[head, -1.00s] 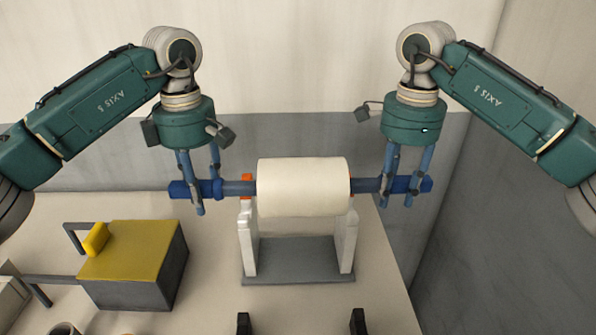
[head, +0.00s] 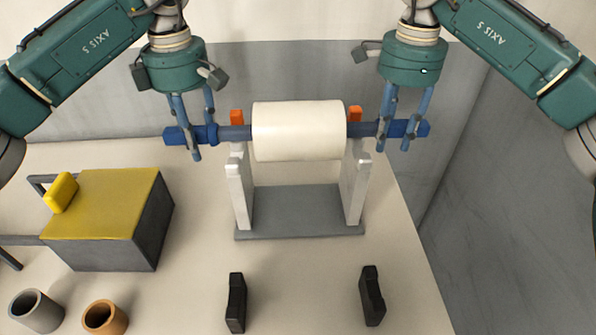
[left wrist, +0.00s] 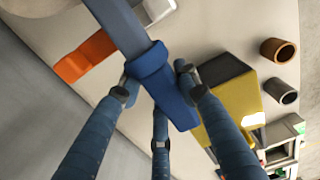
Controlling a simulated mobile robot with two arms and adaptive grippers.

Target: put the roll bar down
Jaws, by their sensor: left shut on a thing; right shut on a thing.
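The roll bar is a blue bar carrying a wide cream roll (head: 299,131). It lies level across the top of the stand (head: 300,212), which has a grey base and two white uprights with orange tips. I cannot tell if the bar touches the uprights. My left gripper (head: 193,132) is shut on the bar's left end, and it shows at the bar's blue collar in the left wrist view (left wrist: 158,90). My right gripper (head: 399,130) is shut on the right end. The roll hides part of the bar.
A grey wall is behind and at right.

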